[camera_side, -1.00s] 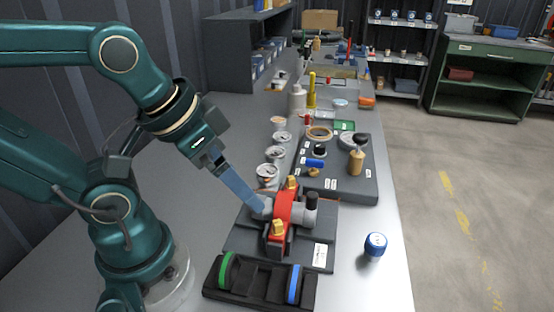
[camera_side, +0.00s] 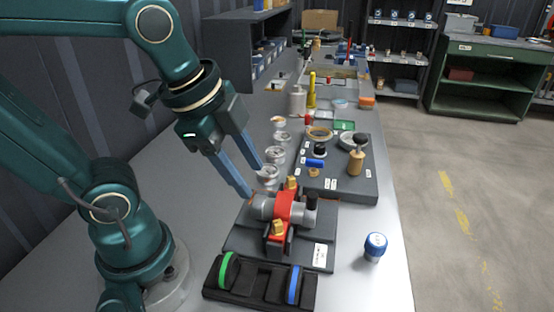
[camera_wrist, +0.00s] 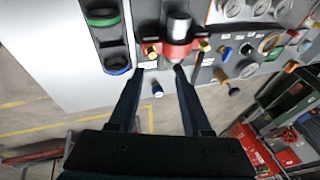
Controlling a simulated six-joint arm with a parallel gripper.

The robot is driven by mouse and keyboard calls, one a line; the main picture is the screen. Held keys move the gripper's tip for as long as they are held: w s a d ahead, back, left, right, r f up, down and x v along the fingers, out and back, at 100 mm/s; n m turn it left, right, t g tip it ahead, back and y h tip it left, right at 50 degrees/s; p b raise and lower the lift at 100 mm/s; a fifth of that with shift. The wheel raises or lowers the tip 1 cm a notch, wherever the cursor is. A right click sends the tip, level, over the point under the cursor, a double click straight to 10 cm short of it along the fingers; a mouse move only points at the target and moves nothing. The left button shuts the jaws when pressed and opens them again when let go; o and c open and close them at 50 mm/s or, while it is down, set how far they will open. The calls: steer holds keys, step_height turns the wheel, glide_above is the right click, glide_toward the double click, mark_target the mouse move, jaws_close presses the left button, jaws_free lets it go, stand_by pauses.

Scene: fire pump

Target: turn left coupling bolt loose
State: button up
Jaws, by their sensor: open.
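A red coupling clamp (camera_side: 284,208) sits around a grey pipe body (camera_side: 262,207) on a dark base plate. Two brass bolts stick out of the clamp: one at its back end (camera_side: 292,183) and one at its front end (camera_side: 278,228). In the wrist view the bolts show at the left (camera_wrist: 151,52) and right (camera_wrist: 204,45) of the clamp (camera_wrist: 180,47). I cannot tell for certain which one the task calls left. My gripper (camera_side: 253,180) is open and empty, its blue fingers spread just above and left of the pipe body. It also shows in the wrist view (camera_wrist: 158,69).
A black rack (camera_side: 262,283) with a green ring (camera_side: 226,270) and a blue ring (camera_side: 294,285) stands in front. A blue-capped part (camera_side: 375,246) is near the right table edge. Gauges (camera_side: 268,172) and a panel with a wooden handle (camera_side: 356,162) lie behind.

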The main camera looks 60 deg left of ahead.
mark_target(278, 222)
steer(key=w+f+m+g, duration=0.1)
steer(key=m, duration=0.2)
steer(key=w+d+f+m+g, duration=0.1)
steer(key=w+f+m, duration=0.1)
steer(key=m, duration=0.1)
steer(key=w+f+m+g, duration=0.1)
steer(key=m+g, duration=0.1)
steer(key=m, duration=0.2)
steer(key=shift+w+d+f, duration=0.15)
steer(key=shift+w+d, duration=0.05)
steer(key=shift+w, duration=0.1)
steer(key=shift+s+f+g, duration=0.1)
steer(key=shift+f+g, duration=0.2)
steer(key=shift+f, duration=2.7)
jaws_close()
